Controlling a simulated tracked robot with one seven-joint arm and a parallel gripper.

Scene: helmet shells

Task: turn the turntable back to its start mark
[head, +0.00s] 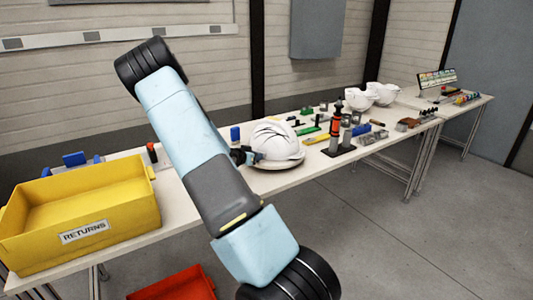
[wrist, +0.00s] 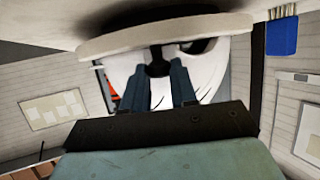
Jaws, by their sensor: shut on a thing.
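A white helmet shell (head: 277,138) sits on the round, pale turntable (head: 287,164) on the long bench. The turntable's pale rim (wrist: 105,44) crosses the top of the wrist view, which looks upside down, with the white helmet (wrist: 211,72) behind my fingers. A dark knob-like handle (wrist: 157,66) stands at the rim. My gripper (wrist: 158,75) is shut on this handle, one dark finger on each side. In the head view my gripper (head: 241,156) is at the turntable's left side, partly hidden by my arm. I cannot make out a start mark.
A yellow returns bin (head: 85,215) stands at the bench's left end, with a red bin (head: 175,284) below. A blue brush (wrist: 282,36) is near the turntable. Tools and bottles (head: 336,130) crowd the bench to the right; more white helmets (head: 360,99) stand beyond.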

